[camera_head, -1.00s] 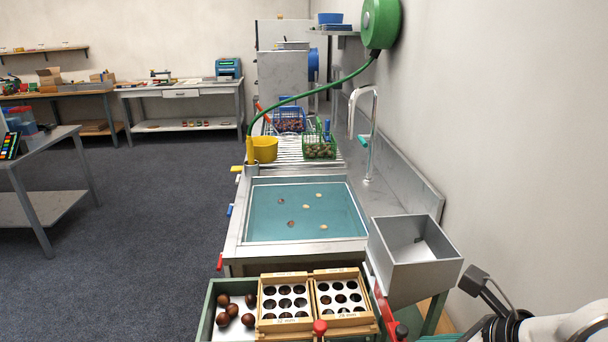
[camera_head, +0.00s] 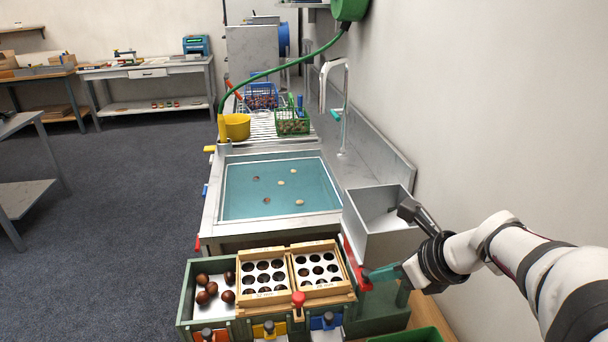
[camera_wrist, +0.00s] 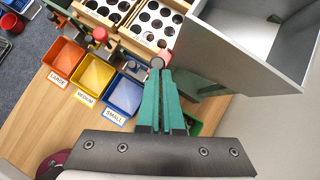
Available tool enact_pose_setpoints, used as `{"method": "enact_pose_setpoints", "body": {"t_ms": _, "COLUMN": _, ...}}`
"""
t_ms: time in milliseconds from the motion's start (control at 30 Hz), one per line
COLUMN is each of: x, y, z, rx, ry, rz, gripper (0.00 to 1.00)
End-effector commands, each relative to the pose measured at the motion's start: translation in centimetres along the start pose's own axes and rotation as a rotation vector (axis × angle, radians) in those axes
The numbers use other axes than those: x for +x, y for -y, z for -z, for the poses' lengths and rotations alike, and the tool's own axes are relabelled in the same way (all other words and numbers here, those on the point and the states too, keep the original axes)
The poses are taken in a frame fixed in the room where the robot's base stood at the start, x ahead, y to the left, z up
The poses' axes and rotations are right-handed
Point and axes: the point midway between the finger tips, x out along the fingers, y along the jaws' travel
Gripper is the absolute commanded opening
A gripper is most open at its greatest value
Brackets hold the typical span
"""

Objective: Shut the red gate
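A red gate-like strip (camera_head: 354,264) slants down beside the lower left of the grey hopper (camera_head: 378,237). My gripper (camera_head: 370,275), with teal fingers, comes in from the right, its tips at or very near the strip's lower end. I cannot tell if they touch. In the wrist view the gripper (camera_wrist: 158,76) has its fingers almost together with nothing seen between them. A round grey knob (camera_wrist: 157,62) shows at the fingertips, with a little red beside it. The hopper (camera_wrist: 245,46) is close on the right there. The fingers partly hide the red strip.
A green-sided tray with brown chestnuts (camera_head: 208,289) and two wooden hole boards (camera_head: 263,269) stand left of the gripper, with a red knob (camera_head: 298,299) in front. Labelled bins for large, medium and small (camera_wrist: 125,94) lie below. The sink (camera_head: 277,188) is behind.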

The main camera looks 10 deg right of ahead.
Motion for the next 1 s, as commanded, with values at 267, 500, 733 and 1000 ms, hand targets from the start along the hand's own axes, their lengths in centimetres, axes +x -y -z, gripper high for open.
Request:
{"method": "enact_pose_setpoints", "body": {"t_ms": 267, "x": 0.1, "y": -0.1, "z": -0.1, "rx": 0.003, "ry": 0.004, "rz": -0.005, "gripper": 0.00}}
{"method": "enact_pose_setpoints", "body": {"t_ms": 500, "x": -4.1, "y": 0.1, "z": 2.6, "rx": 0.004, "ry": 0.005, "rz": 0.006, "gripper": 0.00}}
{"method": "enact_pose_setpoints", "body": {"t_ms": 733, "x": -10.6, "y": 0.1, "z": 2.5, "rx": 0.001, "ry": 0.002, "rz": 0.005, "gripper": 0.00}}
{"method": "enact_pose_setpoints", "body": {"t_ms": 1000, "x": -11.5, "y": -2.1, "z": 1.8, "rx": -0.185, "ry": -0.054, "rz": -0.067, "gripper": 0.00}}
